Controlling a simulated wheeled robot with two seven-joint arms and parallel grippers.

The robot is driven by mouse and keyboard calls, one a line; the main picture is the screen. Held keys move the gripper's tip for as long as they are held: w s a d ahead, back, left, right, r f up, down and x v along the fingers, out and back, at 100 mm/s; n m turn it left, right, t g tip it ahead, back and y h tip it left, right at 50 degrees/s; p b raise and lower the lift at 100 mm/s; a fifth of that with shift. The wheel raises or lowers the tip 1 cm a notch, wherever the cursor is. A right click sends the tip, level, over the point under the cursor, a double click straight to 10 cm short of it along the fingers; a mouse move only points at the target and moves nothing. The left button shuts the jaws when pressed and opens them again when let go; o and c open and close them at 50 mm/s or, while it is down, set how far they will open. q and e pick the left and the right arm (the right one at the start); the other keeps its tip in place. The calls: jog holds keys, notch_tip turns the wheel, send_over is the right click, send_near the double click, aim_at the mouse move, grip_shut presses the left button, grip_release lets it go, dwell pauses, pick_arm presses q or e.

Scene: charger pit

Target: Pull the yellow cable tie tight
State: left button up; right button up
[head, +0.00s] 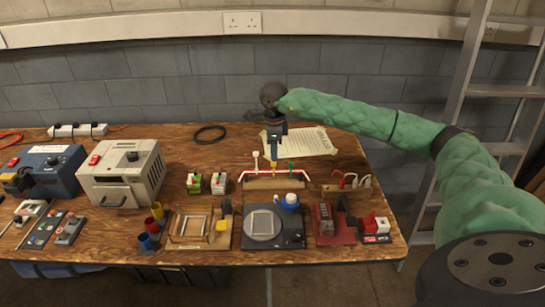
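The yellow cable tie (274,168) stands upright at a low wooden holder (262,184) near the back middle of the table, between a white tie (255,160) and a green tie (290,165). A red line runs along the holder. My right gripper (274,156) points straight down over the yellow tie, its tips at the tie's upper end and hiding it. The fingers look close together, but they are too small to tell whether they are shut on the tie. My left gripper is out of view.
A paper sheet (312,143) lies behind the holder. A blue-white item (289,201) and a dark scale-like device (262,226) stand in front. Hooked cables (350,182) are at right, two small boxes (206,184) at left. A black ring (209,134) lies behind.

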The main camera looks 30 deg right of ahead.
aim_at(274, 162)
jog(key=shift+f+p, duration=0.35)
jog(key=shift+f, duration=1.85)
jog(key=shift+r, duration=0.1)
grip_shut()
